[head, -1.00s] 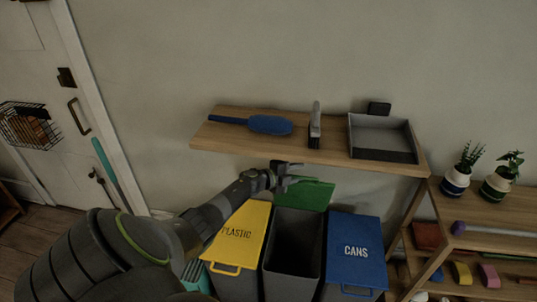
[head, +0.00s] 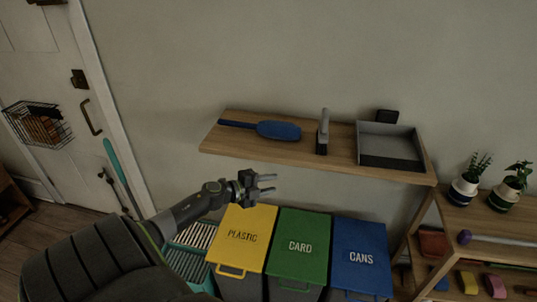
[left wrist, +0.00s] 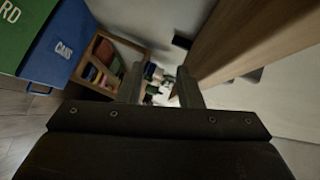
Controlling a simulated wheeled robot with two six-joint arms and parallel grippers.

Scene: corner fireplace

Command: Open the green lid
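The green lid (head: 300,247), marked CARD, lies flat and shut on the middle bin, with its handle at the front edge. In the left wrist view a corner of the green lid (left wrist: 22,28) shows at the upper left. My left gripper (head: 268,184) is above the back of the yellow lid, below the shelf, and touches no lid. Its two fingers are apart and nothing is between them, as the left wrist view (left wrist: 160,88) also shows. My right gripper is not in view.
A plant shelf (head: 500,219) stands right.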

